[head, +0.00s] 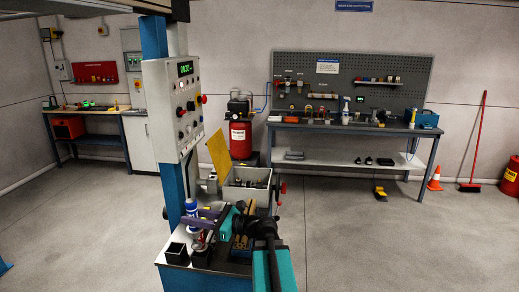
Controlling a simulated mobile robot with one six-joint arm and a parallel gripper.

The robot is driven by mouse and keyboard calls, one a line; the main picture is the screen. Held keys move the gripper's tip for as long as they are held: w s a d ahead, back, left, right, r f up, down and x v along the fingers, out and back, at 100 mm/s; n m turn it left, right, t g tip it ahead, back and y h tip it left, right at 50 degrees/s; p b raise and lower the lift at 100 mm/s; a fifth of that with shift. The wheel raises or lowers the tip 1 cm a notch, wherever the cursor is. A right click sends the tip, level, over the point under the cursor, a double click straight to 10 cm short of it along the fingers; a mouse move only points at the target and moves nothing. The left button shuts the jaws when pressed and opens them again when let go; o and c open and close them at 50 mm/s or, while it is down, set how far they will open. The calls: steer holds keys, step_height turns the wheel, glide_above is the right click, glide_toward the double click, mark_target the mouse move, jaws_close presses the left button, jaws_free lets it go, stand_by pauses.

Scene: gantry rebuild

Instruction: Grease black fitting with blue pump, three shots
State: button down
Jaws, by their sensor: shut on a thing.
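A small blue-and-white cylinder (192,208), which may be the blue pump, shows at the left of the bench machine's top. My gripper (214,232) reaches in from the right over this top, at the end of my teal and black arm. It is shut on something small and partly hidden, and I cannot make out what. A silver and reddish piece (200,241) shows by its tip, above a black block (203,257). Another black, box-like block (177,253) sits to the left. I cannot tell which dark part is the black fitting.
A blue column with a control panel (185,95) rises close behind the work spot. A grey bin of parts (247,190) and a yellow sheet (218,156) stand behind it. A workbench (345,128) with a pegboard is at the back.

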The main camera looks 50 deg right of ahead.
steer(key=s+d+m+g+h, duration=0.1)
steer(key=d+m+h, duration=0.4)
steer(key=d, duration=1.3)
steer(key=s+d+r+m+g+h, duration=0.1)
steer(key=s+d+m+h, duration=0.3)
steer(key=d+h, duration=0.5)
steer(key=s+d+r+m+h, duration=0.1)
steer(key=s+d+m+h, duration=0.2)
steer(key=d, duration=2.5)
steer(key=m+h, duration=0.3)
steer(key=h, duration=0.1)
steer(key=shift+d+g+h, duration=0.15)
steer(key=shift+g+h, duration=0.25)
steer(key=shift+r, duration=0.15)
